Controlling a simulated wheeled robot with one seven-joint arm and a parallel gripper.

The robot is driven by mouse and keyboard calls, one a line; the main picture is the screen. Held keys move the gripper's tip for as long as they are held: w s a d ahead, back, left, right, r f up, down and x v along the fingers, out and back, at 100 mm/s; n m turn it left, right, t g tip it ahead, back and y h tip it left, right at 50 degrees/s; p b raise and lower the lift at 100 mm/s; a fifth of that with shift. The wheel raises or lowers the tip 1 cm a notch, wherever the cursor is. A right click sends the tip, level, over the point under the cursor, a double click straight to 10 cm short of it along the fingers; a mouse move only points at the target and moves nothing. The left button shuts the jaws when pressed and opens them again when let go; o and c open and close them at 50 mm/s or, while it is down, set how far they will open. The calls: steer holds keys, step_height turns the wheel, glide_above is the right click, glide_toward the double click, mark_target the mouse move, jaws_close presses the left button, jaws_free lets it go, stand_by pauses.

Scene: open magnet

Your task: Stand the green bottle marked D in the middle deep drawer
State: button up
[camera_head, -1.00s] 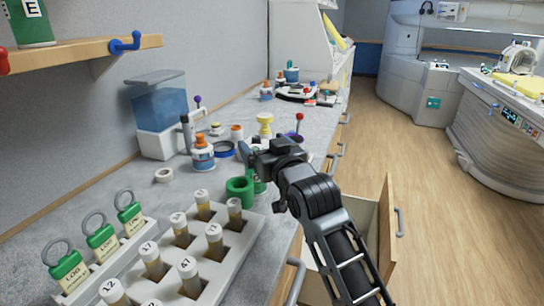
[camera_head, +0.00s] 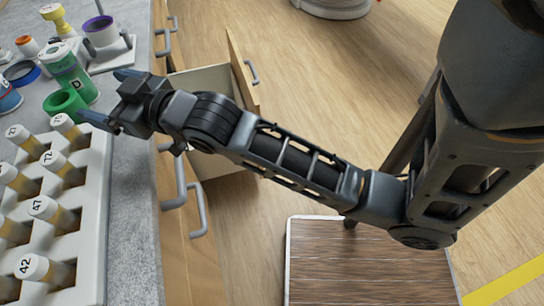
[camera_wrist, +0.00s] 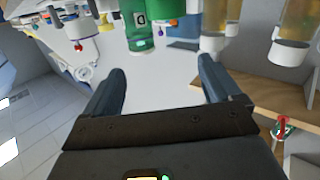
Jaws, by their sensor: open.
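The green bottle marked D (camera_head: 68,72) stands upright on the grey counter, behind a green ring-shaped item (camera_head: 65,103). My gripper (camera_head: 103,96) is open and empty just right of the bottle, its fingers pointing toward it and apart from it. In the wrist view the bottle (camera_wrist: 138,30) appears upside down, beyond the open fingers (camera_wrist: 162,66) and left of their middle. An open drawer (camera_head: 190,80) juts from the counter front below and behind my arm. Its inside is partly hidden by my arm, and I cannot tell whether it is the middle one.
A white rack (camera_head: 92,185) of capped sample tubes stands close to my gripper. Closed drawers with grey handles (camera_head: 197,210) line the front. A wood-topped surface (camera_head: 365,265) lies low at the bottom.

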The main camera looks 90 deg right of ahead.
steer(key=s+a+f+n+y, duration=0.1)
steer(key=s+a+f+y, duration=0.1)
steer(key=s, duration=0.5)
steer(key=s+a+f+n+y, duration=0.1)
steer(key=s+a+f, duration=0.4)
steer(key=s+a, duration=0.2)
steer(key=shift+s+g+y, duration=0.3)
steer(key=shift+s+y, duration=0.1)
steer(key=shift+s, duration=0.4)
steer(key=shift+n+g+y, duration=0.3)
steer(key=shift+g+y, duration=0.3)
steer(key=shift+y, duration=0.2)
steer(key=s+a, duration=0.2)
steer(key=s, duration=0.2)
steer(key=s+a+r, duration=0.1)
steer(key=s+a, duration=0.1)
steer(key=s, duration=0.3)
steer(key=s+a, duration=0.2)
steer(key=s, duration=0.2)
steer(key=shift+s+r, duration=0.35)
steer(key=shift+s, duration=0.05)
